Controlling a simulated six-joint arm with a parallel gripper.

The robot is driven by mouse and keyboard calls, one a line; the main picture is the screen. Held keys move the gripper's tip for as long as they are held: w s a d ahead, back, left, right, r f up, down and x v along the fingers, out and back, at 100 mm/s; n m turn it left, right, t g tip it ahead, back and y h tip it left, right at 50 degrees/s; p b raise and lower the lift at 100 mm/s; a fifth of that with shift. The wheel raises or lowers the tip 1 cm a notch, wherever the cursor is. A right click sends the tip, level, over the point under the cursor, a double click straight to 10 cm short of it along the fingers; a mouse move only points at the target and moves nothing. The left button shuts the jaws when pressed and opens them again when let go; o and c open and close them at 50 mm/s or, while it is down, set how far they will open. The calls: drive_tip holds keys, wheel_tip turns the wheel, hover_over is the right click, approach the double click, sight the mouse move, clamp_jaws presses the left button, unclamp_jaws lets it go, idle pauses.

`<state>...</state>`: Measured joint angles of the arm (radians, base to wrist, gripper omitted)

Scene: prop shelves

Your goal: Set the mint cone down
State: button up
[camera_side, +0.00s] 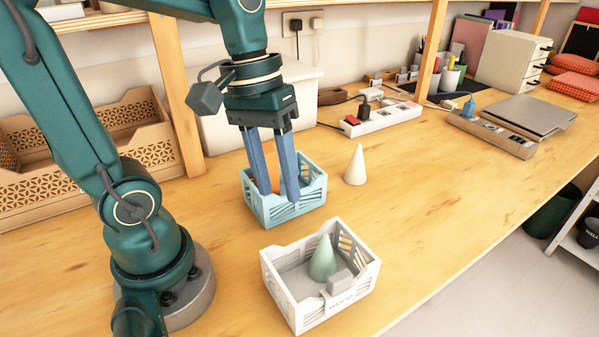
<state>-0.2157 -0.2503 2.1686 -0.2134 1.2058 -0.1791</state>
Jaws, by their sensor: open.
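The mint cone (323,259) stands upright inside the white crate (275,277) at the front of the table. A small grey block (341,281) is beside it in the same crate. My gripper (279,196) is open, with its two blue fingers pointing down into the light blue crate (311,205) behind the white one. I see nothing between the fingers. The floor of the blue crate is partly hidden by its walls and my fingers. A white cone (355,167) stands upright on the table to the right of the blue crate.
A white power strip (382,119) with plugs lies behind the white cone. A wooden post (172,95) and a wooden patterned box (85,150) stand at the left. A closed laptop (527,114) lies at the far right. The table right of the crates is clear up to its front edge.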

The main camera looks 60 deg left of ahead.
drive_tip(key=m+t, duration=0.1)
drive_tip(key=s+m+t+y, duration=0.1)
drive_tip(key=m+t, duration=0.1)
drive_tip(key=s+m+t+y, duration=0.1)
drive_tip(key=m, duration=0.1)
drive_tip(key=shift+a+r+t, duration=0.1)
drive_tip(key=shift+a+t, duration=0.15)
drive_tip(key=shift+t, duration=0.15)
